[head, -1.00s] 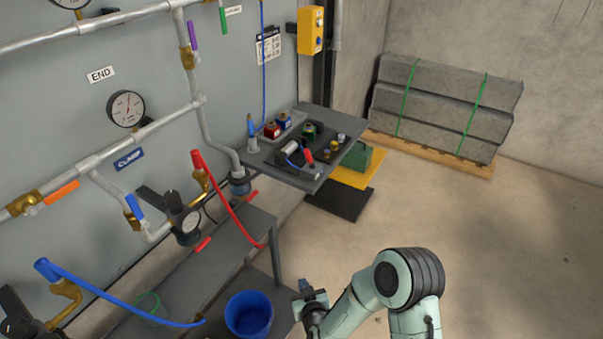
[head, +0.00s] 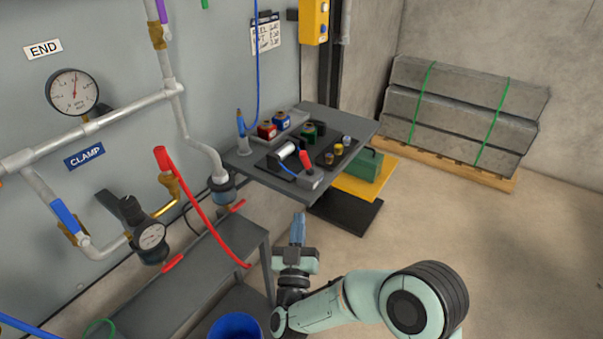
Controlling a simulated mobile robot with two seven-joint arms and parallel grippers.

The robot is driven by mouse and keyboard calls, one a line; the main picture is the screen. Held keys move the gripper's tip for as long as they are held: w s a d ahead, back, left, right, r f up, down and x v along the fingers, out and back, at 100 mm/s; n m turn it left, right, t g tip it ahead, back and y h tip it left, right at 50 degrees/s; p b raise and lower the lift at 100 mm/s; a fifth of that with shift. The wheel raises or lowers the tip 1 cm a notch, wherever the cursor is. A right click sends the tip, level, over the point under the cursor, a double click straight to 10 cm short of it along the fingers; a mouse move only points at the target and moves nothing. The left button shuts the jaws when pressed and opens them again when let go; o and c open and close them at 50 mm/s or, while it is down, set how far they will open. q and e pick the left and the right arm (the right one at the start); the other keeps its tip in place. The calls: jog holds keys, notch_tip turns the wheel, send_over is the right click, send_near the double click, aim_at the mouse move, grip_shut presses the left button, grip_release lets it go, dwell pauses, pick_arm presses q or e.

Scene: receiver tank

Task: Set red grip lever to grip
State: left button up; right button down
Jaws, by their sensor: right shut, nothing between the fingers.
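A lever with a red grip (head: 305,160) stands tilted on a small grey fixture (head: 309,181) at the front of the dark side table (head: 359,125). My right gripper (head: 298,228) is in front of and below this table in the picture, fingers pointing up, shut and empty. It appears apart from the red lever. Lever markings are too small to read. My left gripper is out of view.
A red wall handle (head: 161,158) and red hose (head: 208,215) are left of my gripper. A grey bench (head: 190,285) and blue bucket (head: 236,326) are at lower left. Small cans and a blue-topped tool (head: 242,132) crowd the side table. Open floor lies right.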

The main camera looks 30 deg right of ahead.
jog(key=b, duration=0.1)
send_near(304, 162)
jog(key=x, duration=0.5)
jog(key=shift+d, duration=0.1)
jog(key=shift+b+x, duration=0.3)
jog(key=shift+x, duration=0.55)
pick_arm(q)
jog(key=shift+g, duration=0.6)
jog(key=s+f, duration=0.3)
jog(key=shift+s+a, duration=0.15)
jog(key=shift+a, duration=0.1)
pick_arm(e)
jog(key=shift+r, duration=0.1)
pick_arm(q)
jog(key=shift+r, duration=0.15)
